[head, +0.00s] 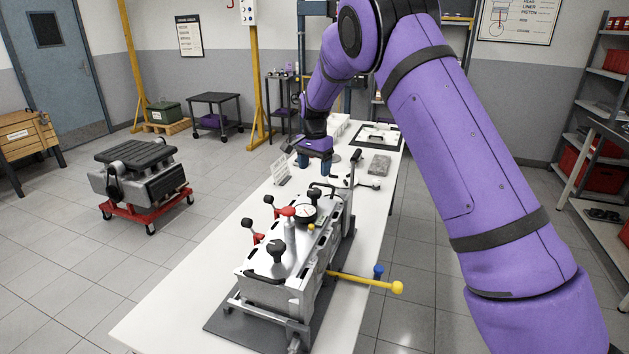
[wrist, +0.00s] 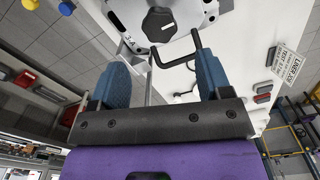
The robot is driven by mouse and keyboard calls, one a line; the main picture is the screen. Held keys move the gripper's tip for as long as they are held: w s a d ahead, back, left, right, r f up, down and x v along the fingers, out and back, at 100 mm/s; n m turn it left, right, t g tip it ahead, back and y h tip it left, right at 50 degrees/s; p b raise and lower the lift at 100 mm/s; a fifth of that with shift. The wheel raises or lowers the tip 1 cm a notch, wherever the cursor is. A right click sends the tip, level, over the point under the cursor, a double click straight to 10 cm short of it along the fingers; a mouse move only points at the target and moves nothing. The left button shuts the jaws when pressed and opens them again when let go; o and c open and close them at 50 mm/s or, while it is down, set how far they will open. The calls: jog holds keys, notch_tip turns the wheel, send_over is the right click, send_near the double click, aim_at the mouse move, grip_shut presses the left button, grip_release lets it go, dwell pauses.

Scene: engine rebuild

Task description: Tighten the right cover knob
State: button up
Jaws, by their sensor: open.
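The engine (head: 285,262) lies on the white table, its pale cover facing up. One black cover knob (head: 276,248) stands at its near end. Another black knob (head: 315,192) stands at its far end, close to my gripper. A black knob with a white mark (wrist: 158,22) shows beyond my fingertips in the wrist view; it looks like the far one, but I cannot tell which knob is called right. My gripper (head: 314,163) is above the table just past the engine's far end. Its blue fingers (wrist: 160,62) are apart, with no knob between them.
A black bent rod (wrist: 176,55) shows across the finger gap; its depth is unclear. Red-topped levers (head: 257,238) and a dial gauge (head: 304,211) rise from the engine. A yellow-ended rod (head: 397,287) sticks out right. A small sign (head: 282,170) stands left of my gripper.

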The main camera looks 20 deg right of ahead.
jog(key=shift+r, duration=1.5)
jog(key=shift+r, duration=0.1)
jog(key=s+d+r+n+t+y, duration=0.1)
jog(key=s+d+r+n, duration=0.15)
jog(key=s+r, duration=0.75)
jog(key=s+d+r+n+t, duration=0.1)
jog(key=s+d+r+n, duration=0.15)
jog(key=s+r, duration=0.8)
jog(key=s+d+f+n+t, duration=0.1)
jog(key=s+n, duration=0.1)
jog(key=s, duration=1.2)
jog(key=s+d+f+n+t+h, duration=0.1)
jog(key=s+f+n+t, duration=0.1)
jog(key=s, duration=1.2)
jog(key=shift+n, duration=0.7)
jog(key=shift+s+f, duration=0.1)
